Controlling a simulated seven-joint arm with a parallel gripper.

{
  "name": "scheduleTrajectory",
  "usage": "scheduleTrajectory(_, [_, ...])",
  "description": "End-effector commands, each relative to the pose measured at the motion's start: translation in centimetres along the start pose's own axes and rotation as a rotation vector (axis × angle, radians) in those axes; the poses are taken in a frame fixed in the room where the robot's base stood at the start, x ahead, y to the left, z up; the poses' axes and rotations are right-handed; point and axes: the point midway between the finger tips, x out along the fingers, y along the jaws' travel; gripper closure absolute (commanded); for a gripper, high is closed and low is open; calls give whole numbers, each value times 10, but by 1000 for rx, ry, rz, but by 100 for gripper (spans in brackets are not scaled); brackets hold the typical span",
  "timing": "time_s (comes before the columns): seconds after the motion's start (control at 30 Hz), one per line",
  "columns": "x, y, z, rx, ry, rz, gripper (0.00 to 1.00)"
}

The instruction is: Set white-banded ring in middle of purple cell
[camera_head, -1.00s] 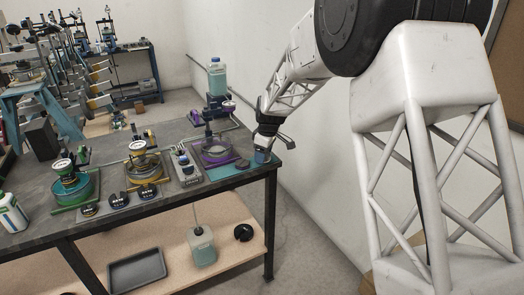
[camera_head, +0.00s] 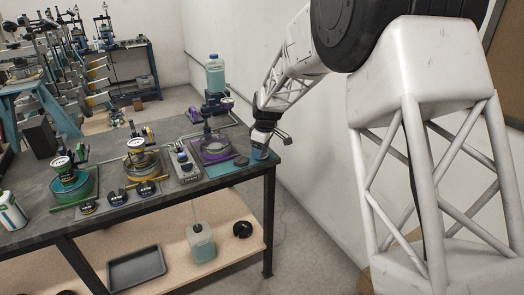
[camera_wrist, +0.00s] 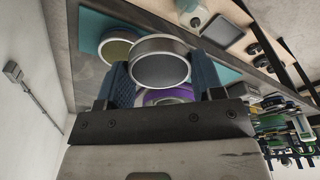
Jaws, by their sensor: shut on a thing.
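My gripper (camera_wrist: 162,78) is shut on a ring (camera_wrist: 187,58) with a pale, whitish band and a dark grey inner face. The ring sits between the blue fingers in the wrist view. In the head view my gripper (camera_head: 260,152) is over the right end of the bench, to the right of the purple cell (camera_head: 215,149); the held ring cannot be made out there. Part of a purple rim (camera_wrist: 168,95) shows behind the held ring in the wrist view. A second round piece with a pale rim and olive inside (camera_wrist: 117,48) shows beside the held ring.
A teal mat (camera_head: 226,168) lies at the bench's front right, with a dark disc (camera_head: 241,161) on it. A bottle on a stand (camera_head: 215,75) rises behind the purple cell. Yellow (camera_head: 143,165) and green (camera_head: 73,187) stations stand to the left. A wall is close on the right.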

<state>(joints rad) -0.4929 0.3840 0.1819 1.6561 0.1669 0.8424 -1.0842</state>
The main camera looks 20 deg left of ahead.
Motion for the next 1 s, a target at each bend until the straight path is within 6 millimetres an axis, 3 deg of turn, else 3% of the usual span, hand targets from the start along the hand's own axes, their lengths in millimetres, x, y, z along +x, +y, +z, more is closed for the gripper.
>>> scheduleTrajectory(0.27, [-8, 10, -53, -4, 1, 0, 68])
scheduleTrajectory(0.7, [-28, 16, -177, -3, 1, 0, 68])
scheduleTrajectory(0.83, [-32, 14, -199, -3, 1, 0, 68])
scheduleTrajectory(1.0, [-34, 13, -211, 0, 0, 0, 68])
